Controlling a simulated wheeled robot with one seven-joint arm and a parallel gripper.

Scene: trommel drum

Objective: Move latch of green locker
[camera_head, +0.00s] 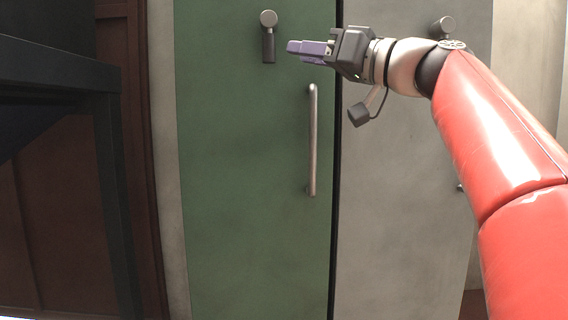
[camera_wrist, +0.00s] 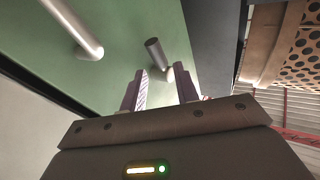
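The green locker (camera_head: 235,190) has a closed door. Its latch (camera_head: 268,42) is near the top, a pale round pivot with a dark lever hanging straight down. A metal bar handle (camera_head: 313,140) is lower on the same door. My gripper (camera_head: 292,47) has purple fingers and is just right of the latch lever, pointing left. In the wrist view my gripper's fingers (camera_wrist: 160,76) are parted with nothing between them. The latch (camera_wrist: 155,52) shows beyond the gap between the fingertips, apart from them. The bar handle (camera_wrist: 78,28) is at upper left there.
A grey locker (camera_head: 400,200) with its own latch (camera_head: 441,27) stands to the right, behind my arm. A dark metal frame (camera_head: 60,75) stands at the left. The space before the green door is clear below my gripper.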

